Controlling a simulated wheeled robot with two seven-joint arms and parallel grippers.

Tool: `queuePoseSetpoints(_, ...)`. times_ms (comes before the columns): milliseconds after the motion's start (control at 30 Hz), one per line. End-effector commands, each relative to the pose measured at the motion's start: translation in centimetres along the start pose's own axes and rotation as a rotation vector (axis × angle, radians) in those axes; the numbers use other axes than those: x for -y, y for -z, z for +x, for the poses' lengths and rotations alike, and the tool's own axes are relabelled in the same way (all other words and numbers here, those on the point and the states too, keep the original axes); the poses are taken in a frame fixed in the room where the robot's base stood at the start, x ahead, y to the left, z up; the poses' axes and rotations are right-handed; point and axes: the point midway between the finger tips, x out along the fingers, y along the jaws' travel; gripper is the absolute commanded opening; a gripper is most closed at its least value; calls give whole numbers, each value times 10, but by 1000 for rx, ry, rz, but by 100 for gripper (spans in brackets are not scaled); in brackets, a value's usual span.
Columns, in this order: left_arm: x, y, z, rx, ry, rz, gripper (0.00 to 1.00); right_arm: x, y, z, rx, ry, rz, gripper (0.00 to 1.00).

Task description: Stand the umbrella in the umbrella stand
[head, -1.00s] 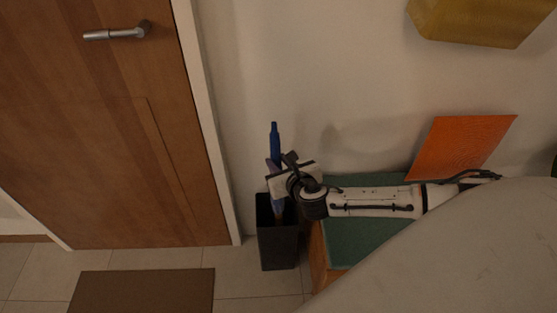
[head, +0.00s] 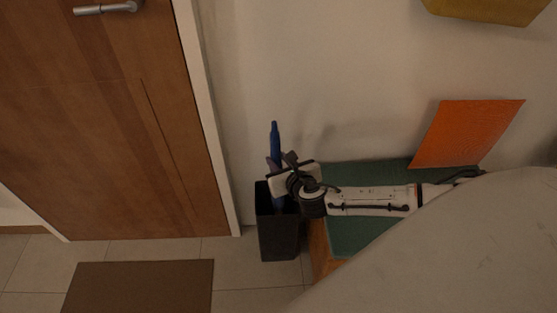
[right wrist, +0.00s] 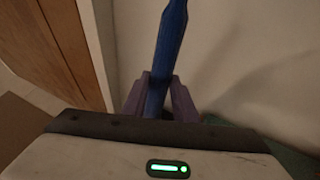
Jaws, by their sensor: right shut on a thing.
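The blue umbrella (head: 275,139) stands about upright, its upper end above my right gripper (head: 275,168). My right gripper is shut on it; the right wrist view shows the blue shaft (right wrist: 165,55) between the two purple fingers (right wrist: 159,98). The dark umbrella stand (head: 278,236) is a tall square bin on the floor beside the bench. The umbrella's lower part is at the stand's opening and appears to reach inside; its tip is hidden. My gripper is just above the rim. My left gripper is not in view.
A bench with a green top (head: 352,236) stands right of the stand, under my right arm. An orange sheet (head: 465,134) leans on the wall behind it. A wooden door (head: 110,130) is at left, with a brown mat (head: 140,287) before it.

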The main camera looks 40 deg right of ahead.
Motion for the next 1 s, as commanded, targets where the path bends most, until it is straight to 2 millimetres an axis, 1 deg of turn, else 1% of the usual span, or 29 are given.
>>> queuePoseSetpoints(167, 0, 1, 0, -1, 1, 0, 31, 0, -2, 0, 3, 0, 0, 0)
queuePoseSetpoints(200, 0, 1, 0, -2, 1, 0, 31, 0, -2, 0, 3, 0, 0, 33)
queuePoseSetpoints(300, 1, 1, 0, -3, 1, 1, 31, 0, -1, 0, 2, 0, 0, 48)
queuePoseSetpoints(567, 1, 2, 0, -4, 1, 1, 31, 0, 1, -1, -2, 0, 0, 48)
queuePoseSetpoints(667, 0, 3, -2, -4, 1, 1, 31, 0, 0, -6, -2, 0, -1, 48)
queuePoseSetpoints(767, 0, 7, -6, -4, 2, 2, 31, 0, -1, -20, -3, -1, -3, 48)
queuePoseSetpoints(1000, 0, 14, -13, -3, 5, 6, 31, 0, -2, -68, -2, -2, -1, 48)
